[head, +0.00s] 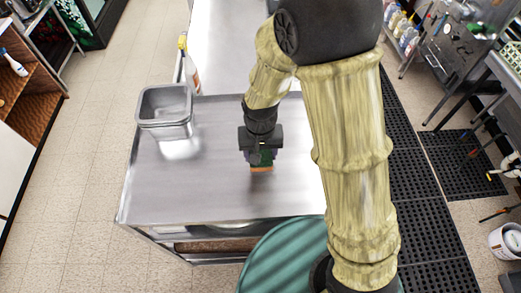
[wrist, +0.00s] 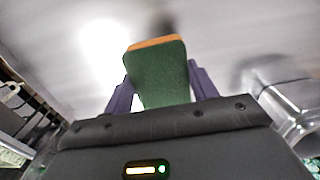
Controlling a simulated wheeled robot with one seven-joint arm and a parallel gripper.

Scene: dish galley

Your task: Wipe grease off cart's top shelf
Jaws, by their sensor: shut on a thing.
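My gripper (head: 262,152) is shut on a sponge (head: 262,168), which has a green face and an orange layer. The sponge also shows between the purple fingers in the wrist view (wrist: 161,78). It is at or just above the cart's steel top shelf (head: 215,195), right of the middle; I cannot tell whether it touches. In the wrist view a dark blurred patch shows on the shelf just beyond the sponge; I cannot tell whether it is grease or a shadow or reflection. No clear grease mark shows in the head view, where my arm hides the shelf's right side.
An empty steel pan (head: 164,122) stands at the shelf's back left. A bottle with a yellow top (head: 190,68) stands behind the shelf, beside a long steel surface (head: 225,45). A round teal object (head: 285,265) is at the cart's front. The shelf's front left is clear.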

